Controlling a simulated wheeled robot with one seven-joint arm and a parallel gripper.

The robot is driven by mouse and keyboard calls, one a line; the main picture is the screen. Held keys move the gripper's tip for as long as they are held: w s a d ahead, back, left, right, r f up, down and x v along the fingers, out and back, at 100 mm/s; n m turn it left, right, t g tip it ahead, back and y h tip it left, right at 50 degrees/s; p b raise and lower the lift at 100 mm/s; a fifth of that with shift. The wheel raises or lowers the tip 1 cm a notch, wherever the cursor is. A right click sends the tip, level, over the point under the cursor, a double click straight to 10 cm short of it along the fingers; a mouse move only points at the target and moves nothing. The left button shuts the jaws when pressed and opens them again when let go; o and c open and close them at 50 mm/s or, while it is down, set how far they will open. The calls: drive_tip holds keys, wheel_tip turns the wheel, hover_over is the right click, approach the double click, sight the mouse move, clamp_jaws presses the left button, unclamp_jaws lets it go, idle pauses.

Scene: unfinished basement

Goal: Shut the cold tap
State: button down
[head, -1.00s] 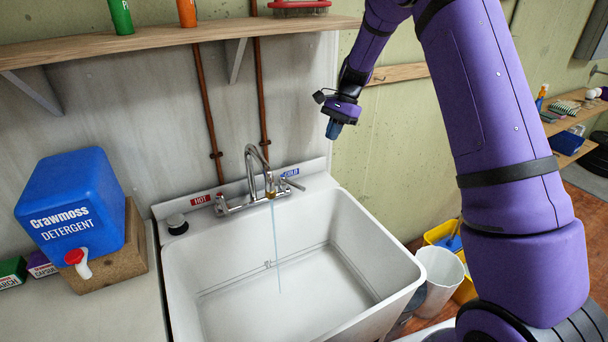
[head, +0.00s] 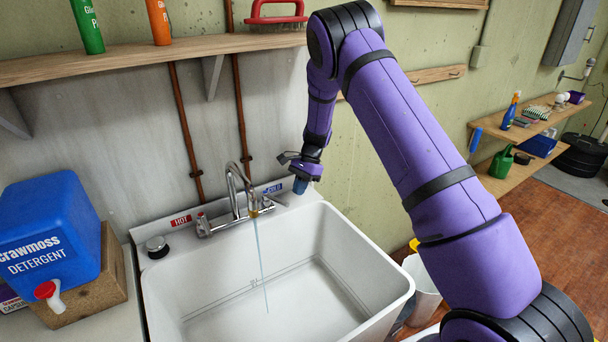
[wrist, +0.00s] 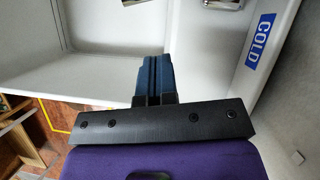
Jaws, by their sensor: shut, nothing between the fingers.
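The chrome faucet (head: 233,195) stands at the back of the white sink, and a thin stream of water (head: 260,250) runs from its spout. The cold tap's lever (head: 275,202) is at the faucet's right end, below the blue COLD label (head: 272,189). That label also shows at the right in the wrist view (wrist: 260,41). My gripper (head: 300,186) is shut and empty, pointing down just right of the cold lever; I cannot tell whether they touch. In the wrist view its blue fingers (wrist: 152,78) are together, and a bit of metal shows at the top edge.
The sink (head: 340,310) is open and empty apart from the water. A blue detergent container (head: 48,235) stands at the left. A wooden shelf (head: 140,58) with bottles and a red-handled brush (head: 277,14) runs above the faucet. A white bin (head: 424,285) stands right of the sink.

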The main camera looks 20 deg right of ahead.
sight(283, 202)
drive_tip(key=shift+s+a, duration=0.3)
drive_tip(key=shift+a, duration=0.35)
drive_tip(key=shift+s+a, duration=0.3)
drive_tip(key=shift+a, duration=0.3)
drive_tip(key=shift+s+a, duration=0.3)
drive_tip(key=shift+a, duration=0.35)
drive_tip(key=shift+s, duration=0.1)
drive_tip(key=shift+s+a+m+t, duration=0.4)
drive_tip(key=shift+a+m, duration=0.15)
drive_tip(key=shift+m, duration=0.3)
drive_tip(key=shift+s+a+m+t, duration=0.35)
drive_tip(key=shift+a+m, duration=0.2)
drive_tip(key=shift+m, duration=0.3)
